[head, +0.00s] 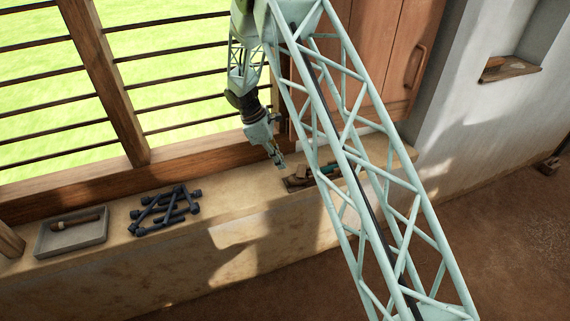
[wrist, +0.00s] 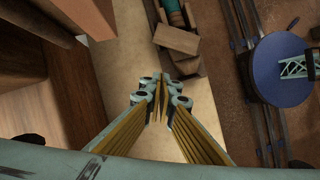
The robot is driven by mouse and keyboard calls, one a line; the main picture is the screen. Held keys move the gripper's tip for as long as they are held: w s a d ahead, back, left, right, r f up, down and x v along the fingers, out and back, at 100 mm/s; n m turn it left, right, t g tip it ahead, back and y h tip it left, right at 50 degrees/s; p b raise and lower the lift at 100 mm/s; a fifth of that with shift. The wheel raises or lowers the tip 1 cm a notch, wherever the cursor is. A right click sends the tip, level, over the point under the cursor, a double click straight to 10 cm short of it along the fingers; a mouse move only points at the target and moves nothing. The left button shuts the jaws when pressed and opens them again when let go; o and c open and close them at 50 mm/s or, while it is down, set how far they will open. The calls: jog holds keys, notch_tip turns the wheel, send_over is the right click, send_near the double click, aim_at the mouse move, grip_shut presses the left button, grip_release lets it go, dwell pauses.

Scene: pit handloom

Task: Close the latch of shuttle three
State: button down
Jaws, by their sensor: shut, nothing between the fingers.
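A dark wooden shuttle (head: 298,182) lies on the sill, with a teal thread bobbin (head: 327,169) at its right part, partly hidden by my arm. In the wrist view the shuttle (wrist: 190,70) is a dark trough at the top, cut by the frame edge. The teal thread (wrist: 172,13) and brown wooden blocks (wrist: 176,38) show inside it. I cannot tell which block is the latch or how it stands. My gripper (head: 279,165) is shut and empty, pointing down just left of the shuttle. In the wrist view its fingertips (wrist: 162,88) are below the trough's near end, apparently apart from it.
The pale sill (head: 235,195) is clear left of my gripper. Farther left are a dark rod rack (head: 165,210) and a grey tray (head: 72,250) holding a wooden piece. A barred window and wooden shutter (head: 385,50) stand behind. The floor lies in front.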

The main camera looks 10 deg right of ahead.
jog(key=p+v, duration=0.1)
jog(key=v, duration=0.9)
jog(key=shift+w+d, duration=0.25)
jog(key=shift+m, duration=0.3)
